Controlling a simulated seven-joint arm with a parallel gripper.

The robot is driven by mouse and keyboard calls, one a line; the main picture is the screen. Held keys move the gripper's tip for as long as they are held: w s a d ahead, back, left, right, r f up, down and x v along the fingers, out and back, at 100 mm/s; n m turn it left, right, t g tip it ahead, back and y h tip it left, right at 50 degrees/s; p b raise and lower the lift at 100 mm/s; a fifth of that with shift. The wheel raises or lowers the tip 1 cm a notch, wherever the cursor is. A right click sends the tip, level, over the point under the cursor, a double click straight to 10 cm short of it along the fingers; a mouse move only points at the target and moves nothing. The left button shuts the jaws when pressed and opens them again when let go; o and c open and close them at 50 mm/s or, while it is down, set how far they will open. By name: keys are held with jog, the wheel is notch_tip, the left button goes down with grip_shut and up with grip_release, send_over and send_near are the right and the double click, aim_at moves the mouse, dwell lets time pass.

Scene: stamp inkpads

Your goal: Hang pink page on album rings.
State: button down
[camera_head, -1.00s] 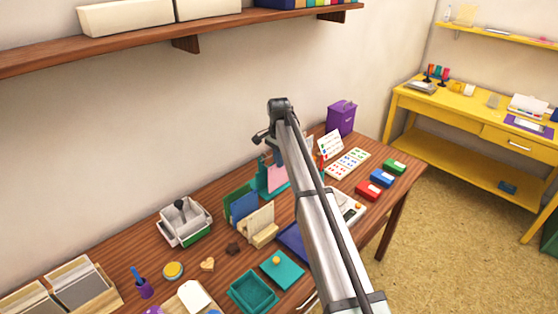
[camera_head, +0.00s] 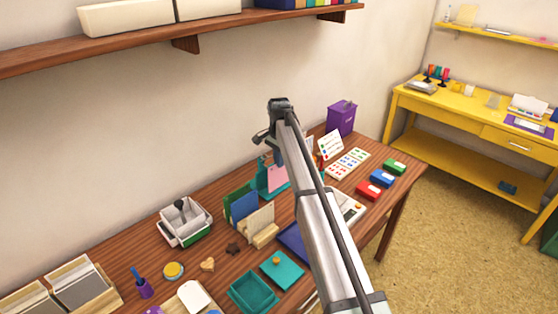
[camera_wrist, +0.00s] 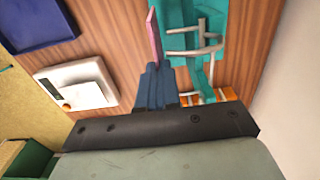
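The pink page (camera_wrist: 153,38) shows nearly edge-on in the wrist view, its lower end between the fingertips of my gripper (camera_wrist: 155,72). The fingers are close together and shut on it. To its right is the teal album (camera_wrist: 209,14) with grey metal rings (camera_wrist: 194,46). The page is just left of the ring ends; I cannot tell whether it touches them. In the head view the pink page (camera_head: 278,177) stands in front of the teal album (camera_head: 263,184). My arm hides part of both, and my fingertips are not clear there.
A white device (camera_wrist: 78,88) and a blue tray (camera_wrist: 35,22) lie left of the page in the wrist view. In the head view a file holder (camera_head: 262,222) stands left of the album, and sticker sheets (camera_head: 348,163) and ink pads (camera_head: 381,178) lie to the right.

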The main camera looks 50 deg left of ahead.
jog(key=shift+a, duration=1.6)
jog(key=c, duration=1.3)
grip_release()
jog(key=shift+o, duration=0.2)
notch_tip(320, 180, up, 14)
jog(key=shift+s+f, duration=0.1)
